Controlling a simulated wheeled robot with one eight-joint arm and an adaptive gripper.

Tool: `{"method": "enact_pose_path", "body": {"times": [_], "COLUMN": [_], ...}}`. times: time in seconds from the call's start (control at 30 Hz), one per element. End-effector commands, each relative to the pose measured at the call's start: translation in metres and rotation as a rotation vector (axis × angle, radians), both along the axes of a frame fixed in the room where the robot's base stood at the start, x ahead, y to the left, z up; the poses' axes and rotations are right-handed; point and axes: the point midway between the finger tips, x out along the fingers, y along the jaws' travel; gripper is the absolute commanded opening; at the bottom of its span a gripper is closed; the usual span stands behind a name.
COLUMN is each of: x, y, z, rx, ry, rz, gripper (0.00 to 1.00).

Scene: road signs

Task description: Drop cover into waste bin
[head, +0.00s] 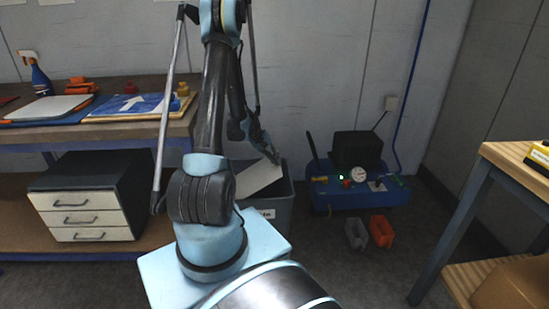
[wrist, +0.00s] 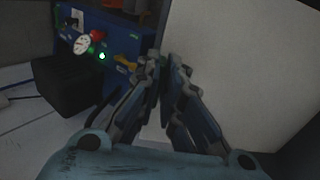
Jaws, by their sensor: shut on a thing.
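The cover, a pale flat panel (head: 259,178), is tilted at the mouth of the grey waste bin (head: 272,212). My gripper (head: 272,155) is above the bin and shut on the cover's upper edge. In the wrist view the cover (wrist: 240,70) fills the right side, and the fingers of my gripper (wrist: 164,68) are close together at its edge. The lower part of the cover is hidden by the bin wall and my arm. I cannot tell whether it touches the bin's inside.
A blue compressor (head: 360,192) stands right of the bin, with grey (head: 356,233) and red (head: 381,232) small bins in front. A workbench with a sign panel (head: 135,105) and a drawer unit (head: 84,215) is at left. A wooden table (head: 520,158) is at right.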

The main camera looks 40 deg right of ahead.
Motion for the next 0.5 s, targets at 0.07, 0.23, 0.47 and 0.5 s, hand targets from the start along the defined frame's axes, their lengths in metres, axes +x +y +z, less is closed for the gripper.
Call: {"method": "enact_pose_path", "body": {"times": [0.07,0.23,0.47,0.5], "x": [-0.0001,-0.0002,-0.0009,-0.0010], "y": [0.0000,-0.0002,-0.0011,-0.0013], "z": [-0.0008,-0.0008,-0.0006,-0.0006], "rx": [0.000,0.000,0.000,0.000], "ry": [0.000,0.000,0.000,0.000], "rz": [0.000,0.000,-0.002,-0.002], "gripper": [0.00,0.00,0.31,0.31]}}
